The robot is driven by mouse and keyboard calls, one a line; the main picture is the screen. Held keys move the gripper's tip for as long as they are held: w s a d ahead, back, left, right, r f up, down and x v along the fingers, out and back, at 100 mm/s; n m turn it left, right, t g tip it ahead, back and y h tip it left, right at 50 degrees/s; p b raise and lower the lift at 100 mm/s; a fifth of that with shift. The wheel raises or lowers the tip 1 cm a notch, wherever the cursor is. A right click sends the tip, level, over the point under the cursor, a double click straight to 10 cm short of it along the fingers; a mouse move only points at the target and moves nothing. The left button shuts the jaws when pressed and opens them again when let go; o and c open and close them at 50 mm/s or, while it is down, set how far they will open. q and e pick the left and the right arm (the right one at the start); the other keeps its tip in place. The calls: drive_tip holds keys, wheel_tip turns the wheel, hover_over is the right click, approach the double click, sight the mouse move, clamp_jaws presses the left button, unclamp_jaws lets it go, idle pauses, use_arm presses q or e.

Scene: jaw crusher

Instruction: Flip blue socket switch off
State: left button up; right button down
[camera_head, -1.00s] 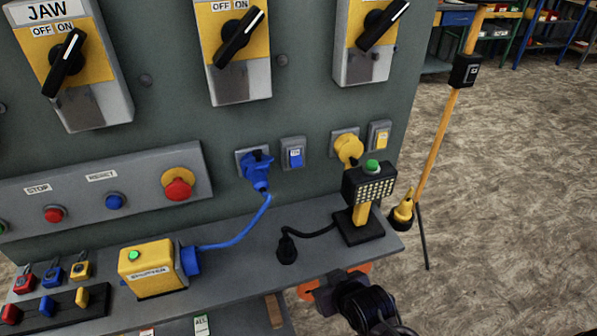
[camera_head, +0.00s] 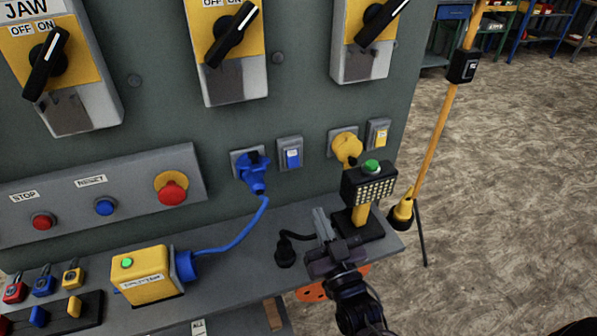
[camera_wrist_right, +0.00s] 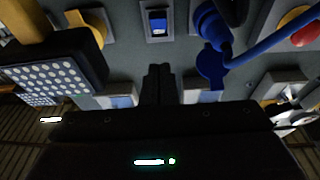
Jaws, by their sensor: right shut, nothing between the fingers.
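The blue socket switch (camera_head: 290,155) is a small blue rocker in a grey frame on the panel, just right of the blue socket with its blue plug (camera_head: 252,172). It also shows at the top middle of the right wrist view (camera_wrist_right: 158,22), with the plug (camera_wrist_right: 212,35) to its right. My right gripper (camera_head: 320,222) is shut and empty, above the shelf, below and right of the switch and apart from it. Its dark fingers (camera_wrist_right: 159,84) point toward the panel below the switch in the wrist view. My left gripper is not in view.
A lamp block with a green button (camera_head: 370,187) stands close right of my right gripper. A black plug and cable (camera_head: 285,252) lie beside it on the shelf (camera_head: 235,285). A yellow box (camera_head: 150,275) joins the blue cable. A yellow socket and yellow switch (camera_head: 377,134) sit further right.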

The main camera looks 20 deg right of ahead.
drive_tip(key=shift+s+r+t, duration=0.1)
drive_tip(key=shift+r+t, duration=0.2)
drive_tip(key=p, duration=0.2)
approach(294, 160)
wheel_tip(294, 160, up, 4)
drive_tip(key=w, duration=0.3)
drive_tip(key=w+f, duration=0.1)
drive_tip(key=shift+w+a+f, duration=0.15)
drive_tip(key=shift+w+a, duration=0.05)
drive_tip(key=shift+w, duration=0.15)
drive_tip(key=shift+w+f, duration=0.35)
drive_tip(key=shift+w, duration=0.15)
